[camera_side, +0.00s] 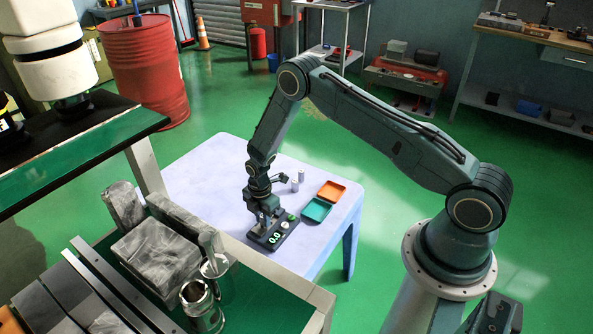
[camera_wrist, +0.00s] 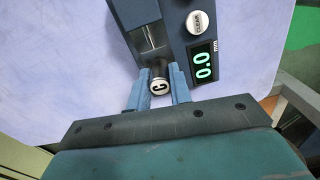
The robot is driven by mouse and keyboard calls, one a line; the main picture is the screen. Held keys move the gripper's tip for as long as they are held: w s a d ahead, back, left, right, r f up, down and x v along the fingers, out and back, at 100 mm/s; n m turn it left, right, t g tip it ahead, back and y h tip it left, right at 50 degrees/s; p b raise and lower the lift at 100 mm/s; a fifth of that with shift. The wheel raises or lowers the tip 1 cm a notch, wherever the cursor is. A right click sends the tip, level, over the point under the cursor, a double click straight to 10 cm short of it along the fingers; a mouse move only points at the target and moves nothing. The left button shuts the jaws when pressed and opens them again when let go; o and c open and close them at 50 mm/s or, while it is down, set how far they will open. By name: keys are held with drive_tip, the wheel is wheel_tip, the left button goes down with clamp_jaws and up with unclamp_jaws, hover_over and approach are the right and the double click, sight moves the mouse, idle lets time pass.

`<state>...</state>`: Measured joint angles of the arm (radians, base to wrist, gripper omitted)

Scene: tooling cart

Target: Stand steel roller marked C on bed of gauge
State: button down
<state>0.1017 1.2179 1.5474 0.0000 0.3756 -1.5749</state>
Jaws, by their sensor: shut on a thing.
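The steel roller marked C (camera_wrist: 158,87) shows its white lettered end to the wrist view. My gripper (camera_wrist: 158,74) is shut on it, with one blue-grey finger on each side. The gauge (camera_wrist: 180,30) is a dark block with a bright metal part by its bed, a lit display (camera_wrist: 203,66) reading 0.0 mm and a round CLEAR button (camera_wrist: 200,22). In the side view my gripper (camera_side: 263,222) points down at the gauge (camera_side: 282,236). The roller is hidden there, and I cannot tell whether it touches the bed.
Two small steel rollers stand on the pale table (camera_side: 195,180) behind the gauge, one of them here (camera_side: 295,186). An orange tray (camera_side: 331,190) and a teal tray (camera_side: 316,210) lie to the right. The cart (camera_side: 265,300) with metal blocks is in front.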

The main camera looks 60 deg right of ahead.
drive_tip(key=c, duration=1.3)
unclamp_jaws()
drive_tip(key=shift+f, duration=0.1)
drive_tip(key=shift+r, duration=6.15)
